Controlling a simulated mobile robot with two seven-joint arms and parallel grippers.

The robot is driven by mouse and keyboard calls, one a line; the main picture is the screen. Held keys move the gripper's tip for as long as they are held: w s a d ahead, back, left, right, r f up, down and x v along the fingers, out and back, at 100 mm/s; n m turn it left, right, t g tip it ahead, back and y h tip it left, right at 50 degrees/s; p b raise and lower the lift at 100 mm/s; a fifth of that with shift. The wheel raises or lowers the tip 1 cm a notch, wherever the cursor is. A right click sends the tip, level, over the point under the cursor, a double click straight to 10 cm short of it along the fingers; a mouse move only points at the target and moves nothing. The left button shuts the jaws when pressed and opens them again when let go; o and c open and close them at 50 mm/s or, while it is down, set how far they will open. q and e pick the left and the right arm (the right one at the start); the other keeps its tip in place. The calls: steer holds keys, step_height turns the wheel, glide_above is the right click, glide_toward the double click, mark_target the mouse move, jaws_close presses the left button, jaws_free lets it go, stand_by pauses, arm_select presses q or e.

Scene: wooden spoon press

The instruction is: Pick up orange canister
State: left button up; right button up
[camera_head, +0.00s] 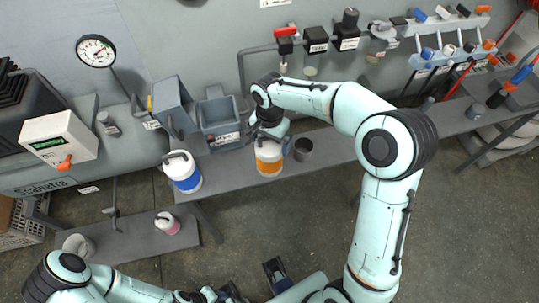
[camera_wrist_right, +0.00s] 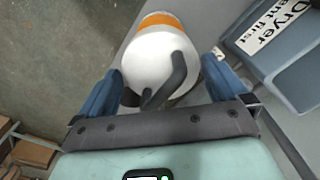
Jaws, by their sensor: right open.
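The orange canister (camera_head: 269,158), white with an orange band and a dark handle, stands on the grey bench beside a dark cup. My right gripper (camera_head: 270,136) is over its top and hides part of it. In the right wrist view the canister (camera_wrist_right: 160,58) lies between the two blue fingers of my open right gripper (camera_wrist_right: 162,85), its dark handle pointing toward the palm. Floor shows between the left finger and the canister; the right finger is close to its side, and I cannot tell whether they touch. My left arm is at the bottom left; its gripper jaws are not clear.
A blue-banded canister (camera_head: 184,172) stands to the left on the bench. A grey bin labelled Dryer (camera_head: 220,122) is just behind, also close by in the wrist view. The dark cup (camera_head: 303,149) is at right.

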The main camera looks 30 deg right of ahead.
step_height(320, 180, down, 2)
steer(key=shift+f, duration=0.1)
steer(key=shift+c, duration=0.3)
steer(key=shift+w+r, duration=0.1)
steer(key=shift+r, duration=0.1)
steer(key=c, duration=1.7)
